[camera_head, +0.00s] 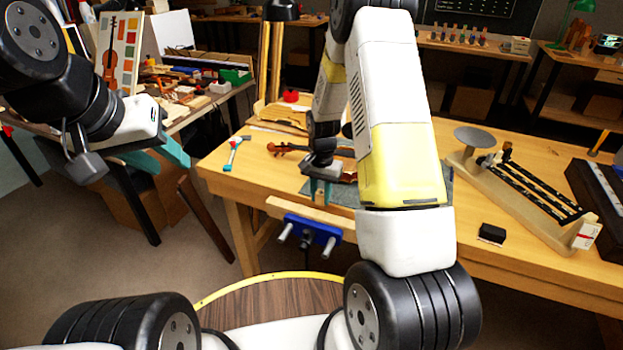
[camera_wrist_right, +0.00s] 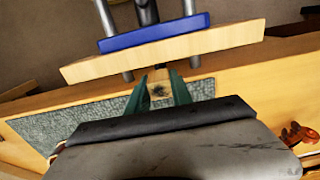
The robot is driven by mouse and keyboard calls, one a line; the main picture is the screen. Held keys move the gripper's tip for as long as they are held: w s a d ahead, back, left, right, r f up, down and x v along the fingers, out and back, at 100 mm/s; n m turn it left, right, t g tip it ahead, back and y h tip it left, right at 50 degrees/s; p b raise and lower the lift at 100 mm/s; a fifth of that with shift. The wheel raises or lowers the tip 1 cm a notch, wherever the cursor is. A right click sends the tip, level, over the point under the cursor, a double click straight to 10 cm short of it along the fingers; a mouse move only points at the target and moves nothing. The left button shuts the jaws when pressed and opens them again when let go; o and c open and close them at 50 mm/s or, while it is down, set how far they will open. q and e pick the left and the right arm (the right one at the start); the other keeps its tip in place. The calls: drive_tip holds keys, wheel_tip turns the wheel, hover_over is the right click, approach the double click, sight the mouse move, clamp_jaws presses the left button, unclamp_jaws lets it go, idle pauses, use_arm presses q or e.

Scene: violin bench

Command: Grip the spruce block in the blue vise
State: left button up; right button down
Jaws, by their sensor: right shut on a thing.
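The blue vise (camera_head: 312,230) is fixed to the front of the workbench, with a pale wooden jaw (camera_head: 290,210). In the right wrist view the vise (camera_wrist_right: 155,33) and its wooden jaw (camera_wrist_right: 215,42) lie just ahead of the fingers, with a gap between jaw and bench edge. My right gripper (camera_head: 320,190) is shut on the small pale spruce block (camera_wrist_right: 159,90), whose end shows between the teal fingers. It holds the block at the bench edge behind the jaw; how low it sits I cannot tell. My left gripper (camera_head: 163,157) is open and empty, left of the bench.
A grey mat (camera_wrist_right: 75,123) lies under the right gripper. A balance-like stand (camera_head: 530,200) and a small black block (camera_head: 492,233) are at right.

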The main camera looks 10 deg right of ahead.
sight(321, 192)
drive_tip(key=shift+f, duration=2.1)
drive_tip(key=c, duration=1.1)
unclamp_jaws()
drive_tip(key=shift+o, duration=0.2)
wheel_tip(321, 192, up, 8)
drive_tip(key=shift+f, duration=0.15)
